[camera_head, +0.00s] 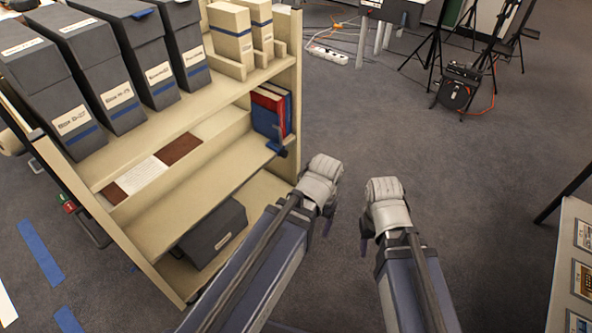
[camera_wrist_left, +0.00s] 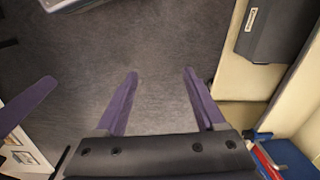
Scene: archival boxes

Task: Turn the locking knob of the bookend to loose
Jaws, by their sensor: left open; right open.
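A small dark blue fitting (camera_head: 277,148), which looks like the bookend with its knob, sits at the front right end of the middle shelf, below a red book (camera_head: 267,110) and a blue one. Which way the knob is turned is too small to tell. My left gripper (camera_head: 328,226) hangs in front of the cart's right side, apart from the fitting. In the left wrist view its two purple fingers (camera_wrist_left: 160,74) are spread with only floor between them. My right gripper (camera_head: 364,243) is to the right over the floor; one of its purple fingers shows at the left of the wrist view.
The cream shelf cart (camera_head: 190,200) holds several grey boxes (camera_head: 115,85) and cream cases (camera_head: 230,38) on top. A dark box (camera_head: 212,233) lies on its bottom shelf. A table with pictures (camera_head: 570,235) stands at right. The carpet between is clear.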

